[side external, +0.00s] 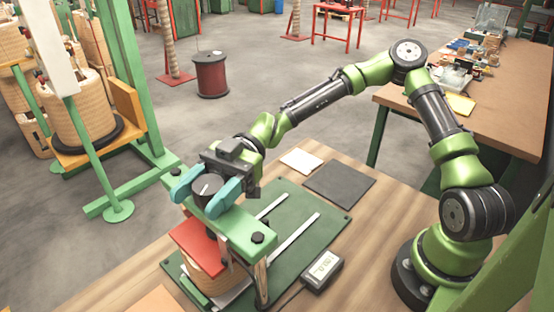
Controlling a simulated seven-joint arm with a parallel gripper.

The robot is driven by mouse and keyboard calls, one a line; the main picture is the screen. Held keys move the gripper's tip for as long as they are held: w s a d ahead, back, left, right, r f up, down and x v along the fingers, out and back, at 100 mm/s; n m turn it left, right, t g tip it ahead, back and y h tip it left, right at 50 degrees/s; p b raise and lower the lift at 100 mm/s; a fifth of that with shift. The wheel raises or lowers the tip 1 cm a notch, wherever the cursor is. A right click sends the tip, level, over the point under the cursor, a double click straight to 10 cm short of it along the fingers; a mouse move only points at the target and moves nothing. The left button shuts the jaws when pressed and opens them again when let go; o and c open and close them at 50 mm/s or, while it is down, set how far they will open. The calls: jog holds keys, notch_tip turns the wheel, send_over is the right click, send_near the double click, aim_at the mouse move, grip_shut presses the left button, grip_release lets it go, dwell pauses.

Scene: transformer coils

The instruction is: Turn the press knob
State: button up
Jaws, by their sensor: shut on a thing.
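The press knob (207,190) is a dark round knob with a pale line on its top. It stands on the green crossbar (246,232) of the press. My gripper (206,188) has teal fingers, one on each side of the knob, and is shut on it. Under the crossbar is a red plate (200,246) on top of a tan wound coil (207,279). The coil's far side and part of the press posts are hidden.
A dark green base plate (321,240) with pale rails lies under the press on the wooden table (372,222). A small display meter (323,270) with a cable stands right of the press. A dark square mat (340,184) and a pale card (301,161) lie behind it.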

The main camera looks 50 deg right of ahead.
jog(key=m+t, duration=0.2)
jog(key=t, duration=0.1)
jog(key=m+t, duration=0.2)
jog(key=t, duration=0.1)
jog(key=shift+w+r+t+y, duration=0.15)
jog(key=shift+w+t+y, duration=0.05)
jog(key=shift+t+y, duration=0.1)
jog(key=m+t, duration=0.1)
jog(key=t, duration=0.1)
jog(key=m+t+h, duration=0.1)
jog(key=m+t, duration=0.1)
jog(key=m+t+h, duration=0.1)
jog(key=t, duration=0.1)
jog(key=shift+w+t, duration=0.25)
jog(key=shift+t, duration=0.05)
jog(key=m+t+h, duration=0.2)
jog(key=t, duration=0.1)
jog(key=m+t+h, duration=0.1)
jog(key=m, duration=0.1)
jog(key=shift+w+d+h, duration=0.15)
jog(key=shift+w+h, duration=0.1)
jog(key=shift+h, duration=0.15)
jog(key=shift+w+d+m+t+h, duration=0.1)
jog(key=shift+w+m+t+h, duration=0.05)
jog(key=shift+m+t+h, duration=0.8)
jog(key=shift+f+h, duration=0.2)
jog(key=shift+h, duration=0.05)
jog(key=shift+d, duration=0.1)
jog(key=o, duration=1)
jog(key=shift+c, duration=0.2)
